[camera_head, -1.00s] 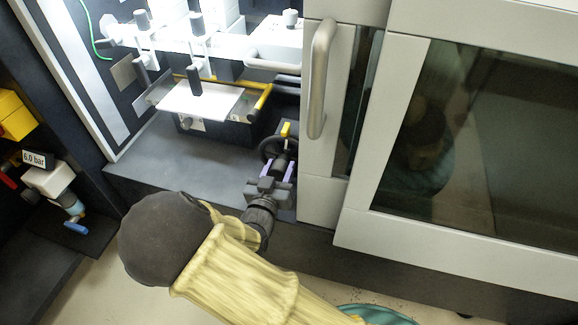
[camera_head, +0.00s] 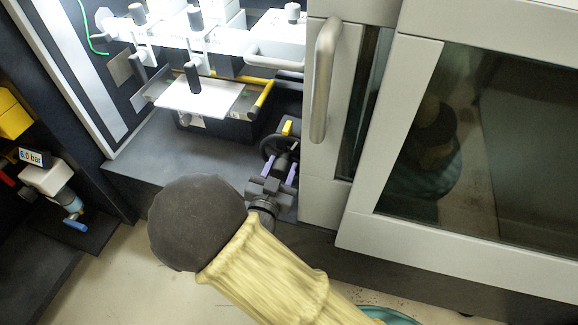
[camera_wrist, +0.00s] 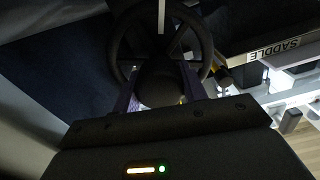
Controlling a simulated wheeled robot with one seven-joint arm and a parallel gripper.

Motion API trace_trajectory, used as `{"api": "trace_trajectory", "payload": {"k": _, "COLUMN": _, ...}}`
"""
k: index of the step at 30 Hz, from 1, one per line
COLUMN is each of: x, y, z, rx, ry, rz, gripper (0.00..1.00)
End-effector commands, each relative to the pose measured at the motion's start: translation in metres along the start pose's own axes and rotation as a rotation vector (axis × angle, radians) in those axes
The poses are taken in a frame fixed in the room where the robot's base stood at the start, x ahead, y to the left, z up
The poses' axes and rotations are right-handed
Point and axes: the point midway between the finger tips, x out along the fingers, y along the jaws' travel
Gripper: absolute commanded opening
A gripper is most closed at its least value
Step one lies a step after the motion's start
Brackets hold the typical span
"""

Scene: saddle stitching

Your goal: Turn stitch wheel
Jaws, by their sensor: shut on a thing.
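The stitch wheel is a dark handwheel (camera_head: 268,146) with a yellow mark (camera_head: 287,128) at its top, low inside the machine beside the open door. In the wrist view the wheel rim (camera_wrist: 118,60) and spokes fill the upper middle, with a round dark hub (camera_wrist: 160,86) in front. My gripper (camera_head: 279,169) reaches the wheel from the front, its purple fingers on either side of the hub. It also shows in the wrist view (camera_wrist: 160,92), shut on the wheel's hub. The wheel's lower part is hidden by my gripper.
A door with a metal handle (camera_head: 325,80) stands close to the right of my gripper. A white plate (camera_head: 205,98) and a yellow bar (camera_head: 262,95) lie behind. The dark shelf (camera_head: 185,152) to the left is clear. A gauge reading 6.0 bar (camera_head: 32,157) is at far left.

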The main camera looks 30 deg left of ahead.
Motion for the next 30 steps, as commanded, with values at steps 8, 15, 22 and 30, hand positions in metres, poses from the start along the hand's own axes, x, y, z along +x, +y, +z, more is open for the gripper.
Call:
{"api": "trace_trajectory", "payload": {"k": 8, "x": -0.005, "y": 0.0, "z": 0.005, "rx": -0.005, "ry": -0.013, "rz": -0.002, "gripper": 0.01}}
{"api": "trace_trajectory", "payload": {"k": 15, "x": -0.002, "y": 0.001, "z": 0.003, "rx": -0.003, "ry": -0.008, "rz": 0.0, "gripper": 0.64}}
{"api": "trace_trajectory", "payload": {"k": 22, "x": -0.004, "y": 0.001, "z": 0.001, "rx": -0.002, "ry": -0.005, "rz": 0.001, "gripper": 0.64}}
{"api": "trace_trajectory", "payload": {"k": 30, "x": -0.038, "y": 0.0, "z": -0.001, "rx": -0.004, "ry": -0.007, "rz": -0.002, "gripper": 0.64}}
